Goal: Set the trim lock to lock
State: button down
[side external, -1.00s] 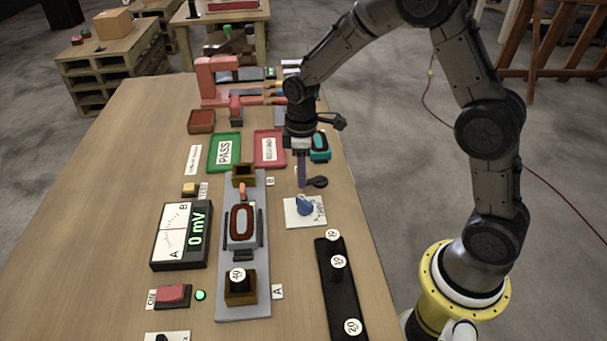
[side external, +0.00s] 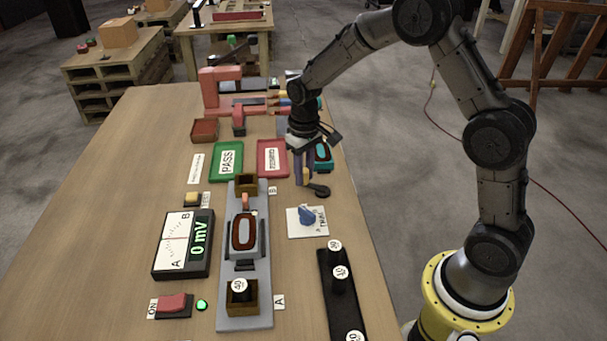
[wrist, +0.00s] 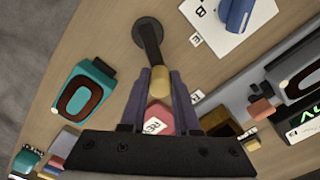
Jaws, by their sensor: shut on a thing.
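A black lever (side external: 320,190) with a round base stands on the table, with a brass-coloured tip; I take it as the trim lock, though no label on it is readable. It also shows in the wrist view (wrist: 147,33), its bar running from the round base to the brass tip (wrist: 159,82). My gripper (side external: 305,182) points down over the tip end, its two fingers (wrist: 160,85) on either side of the brass tip and shut on it. A blue knob (side external: 308,215) sits on a white labelled plate (side external: 294,229) nearer the camera.
A teal detector piece (side external: 322,154) lies close behind my gripper. A black weight rack (side external: 343,310) stands nearer the camera.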

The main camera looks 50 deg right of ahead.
aim_at(305, 170)
jog(key=shift+d+r+m, duration=0.1)
jog(key=shift+d+m, duration=0.05)
jog(key=shift+m, duration=0.15)
jog(key=c, duration=0.6)
grip_release()
jog(key=shift+c, duration=0.2)
notch_tip(305, 170, up, 14)
